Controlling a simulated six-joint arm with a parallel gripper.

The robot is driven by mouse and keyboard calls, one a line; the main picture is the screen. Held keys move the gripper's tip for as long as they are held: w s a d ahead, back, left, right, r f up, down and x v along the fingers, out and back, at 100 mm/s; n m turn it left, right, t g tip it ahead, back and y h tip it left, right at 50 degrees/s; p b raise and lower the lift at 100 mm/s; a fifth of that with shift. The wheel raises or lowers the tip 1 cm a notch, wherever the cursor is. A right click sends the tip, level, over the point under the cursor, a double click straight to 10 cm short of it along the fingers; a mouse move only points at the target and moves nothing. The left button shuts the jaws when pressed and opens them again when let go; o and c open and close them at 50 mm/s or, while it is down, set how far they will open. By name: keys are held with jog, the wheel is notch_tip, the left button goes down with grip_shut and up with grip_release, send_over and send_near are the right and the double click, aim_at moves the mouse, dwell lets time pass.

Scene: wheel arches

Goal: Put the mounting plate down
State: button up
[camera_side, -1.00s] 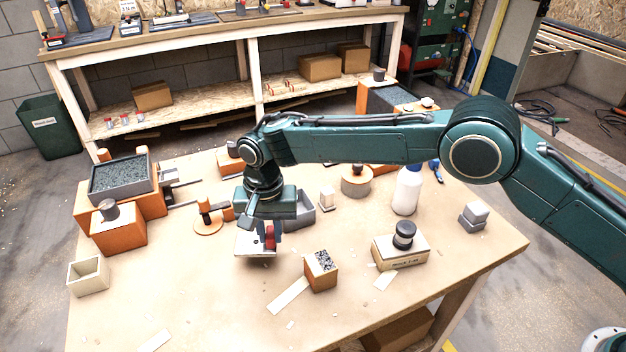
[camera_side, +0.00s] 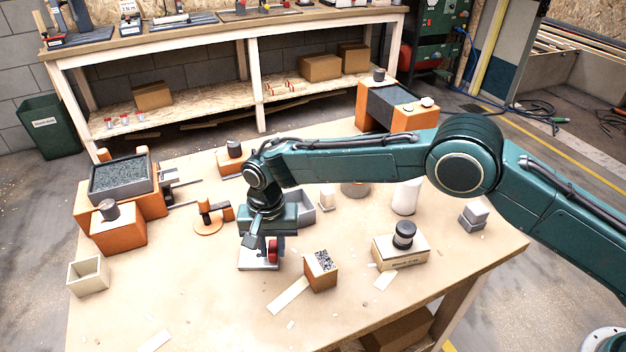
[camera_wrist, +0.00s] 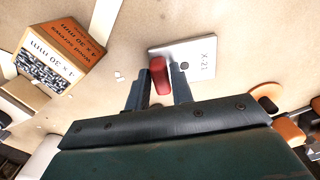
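The mounting plate (camera_side: 258,263) is a flat, pale plate with a red grip on top. It is below my gripper (camera_side: 265,243), left of the orange screw box, in the side view. In the wrist view the plate (camera_wrist: 199,60) shows a small hole and the marking "X-21". My gripper (camera_wrist: 160,88) has its two fingers on either side of the red grip (camera_wrist: 158,70) and is shut on it. The plate looks level and is at or just above the tabletop; I cannot tell if it touches.
The orange wood-screw box (camera_side: 320,272) stands close to the right, with a pale strip (camera_side: 288,296) beside it. A grey open bin (camera_side: 302,212) is just behind. A cardboard box (camera_side: 400,252) with a dark cylinder is farther right. The table front left is mostly clear.

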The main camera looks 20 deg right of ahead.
aim_at(273, 248)
jog(key=shift+o, duration=1.3)
jog(key=shift+r, duration=0.1)
notch_tip(273, 248, up, 12)
jog(key=shift+r, duration=0.15)
